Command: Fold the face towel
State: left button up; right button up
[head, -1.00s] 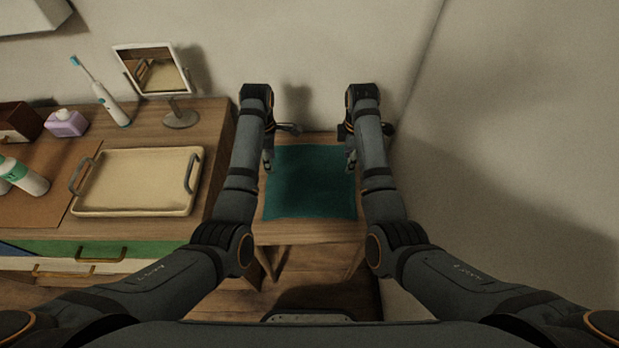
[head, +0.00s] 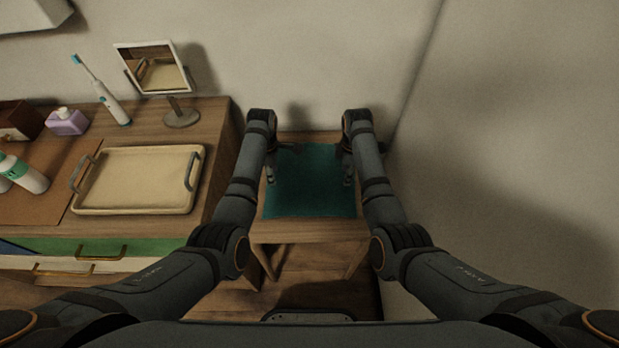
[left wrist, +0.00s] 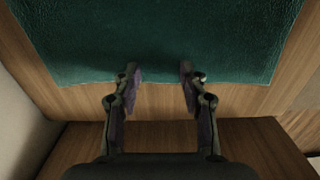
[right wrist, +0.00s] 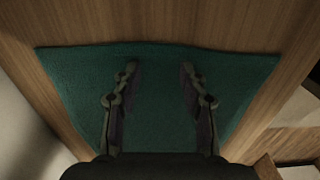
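The teal face towel (head: 310,190) lies spread flat and unfolded on a small wooden stool or table. It shows in the left wrist view (left wrist: 165,35) and the right wrist view (right wrist: 160,60). My left gripper (left wrist: 160,75) is open, its fingertips over one edge of the towel with nothing between them. My right gripper (right wrist: 159,72) is open over the towel, also empty. In the head view the grippers are at the towel's left and right sides, partly hidden by my forearms. Whether the fingertips touch the cloth I cannot tell.
The small wooden table (head: 310,231) has a bare strip at its front. To its left a cabinet holds a beige tray (head: 135,182), a mirror (head: 153,68), a toothbrush (head: 108,100) and bottles. A wall (head: 520,130) stands close on the right.

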pick_arm(q)
jog(key=shift+s+f, duration=0.1)
grip_shut()
pick_arm(e)
jog(key=shift+s+f, duration=0.1)
jog(key=shift+f, duration=0.05)
grip_shut()
